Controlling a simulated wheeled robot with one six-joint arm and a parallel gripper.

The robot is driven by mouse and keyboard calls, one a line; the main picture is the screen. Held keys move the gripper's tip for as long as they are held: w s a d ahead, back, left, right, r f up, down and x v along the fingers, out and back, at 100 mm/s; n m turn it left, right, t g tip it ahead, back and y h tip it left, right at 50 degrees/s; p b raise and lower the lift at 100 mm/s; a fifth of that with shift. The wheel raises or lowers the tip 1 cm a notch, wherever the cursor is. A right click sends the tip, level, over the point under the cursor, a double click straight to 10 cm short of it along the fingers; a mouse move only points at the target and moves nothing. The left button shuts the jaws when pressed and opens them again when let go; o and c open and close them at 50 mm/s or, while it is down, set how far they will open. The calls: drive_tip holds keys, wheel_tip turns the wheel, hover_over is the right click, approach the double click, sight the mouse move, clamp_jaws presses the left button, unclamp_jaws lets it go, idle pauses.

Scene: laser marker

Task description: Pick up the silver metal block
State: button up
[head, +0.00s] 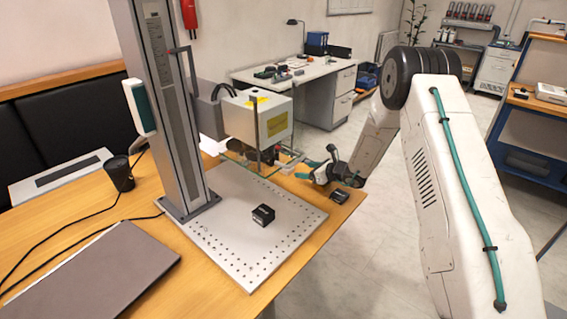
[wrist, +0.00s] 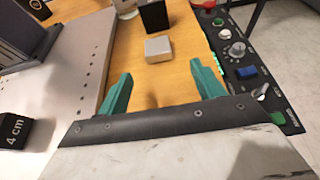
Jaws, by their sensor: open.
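The silver metal block (wrist: 158,48) is a small, pale grey block lying on the wooden table in the wrist view. It sits ahead of my gripper (wrist: 161,70), roughly centred between the two teal fingers and apart from them. My gripper is open with nothing between its fingers. In the head view my gripper (head: 317,164) hangs low by the right edge of the table, beside the laser marker. I cannot make out the silver block in the head view.
A dark upright block (wrist: 153,15) stands just behind the silver block. A control panel (wrist: 245,65) with knobs lies close on the right. The perforated plate (wrist: 82,50) is on the left, with a black "4 cm" cube (wrist: 15,131). The laser head (head: 258,117) overhangs the plate.

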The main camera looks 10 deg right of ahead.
sight(291, 169)
drive_tip(key=x, duration=0.8)
drive_tip(key=shift+w+a+r, duration=0.1)
drive_tip(key=shift+w+a, duration=0.05)
drive_tip(key=shift+a, duration=0.25)
drive_tip(key=c, duration=1.1)
